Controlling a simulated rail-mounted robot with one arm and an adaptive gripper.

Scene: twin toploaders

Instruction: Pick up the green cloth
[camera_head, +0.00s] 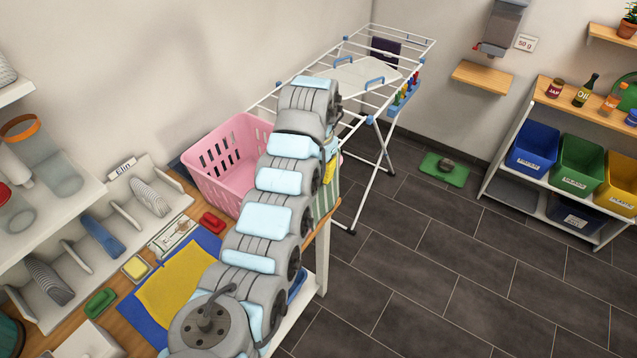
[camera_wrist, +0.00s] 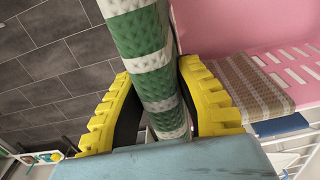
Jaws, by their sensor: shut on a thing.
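A green cloth with white and grey bands (camera_wrist: 140,42) runs between the two yellow fingers of my gripper (camera_wrist: 156,72) in the wrist view. The fingers press on it from both sides, and it extends past them toward the top of the picture. In the head view, a striped green and pale strip of the cloth (camera_head: 327,195) shows beside my arm, right of the pink basket. A small yellow part of my gripper (camera_head: 331,166) shows above it; the rest is hidden behind my arm. Whether the cloth touches anything below cannot be told.
The pink basket (camera_head: 228,162) stands on the wooden counter; it also shows in the wrist view (camera_wrist: 222,24) beside a brown striped cloth (camera_wrist: 246,84). A white drying rack (camera_head: 372,118) stands behind. A green mat (camera_head: 432,166) lies on the floor.

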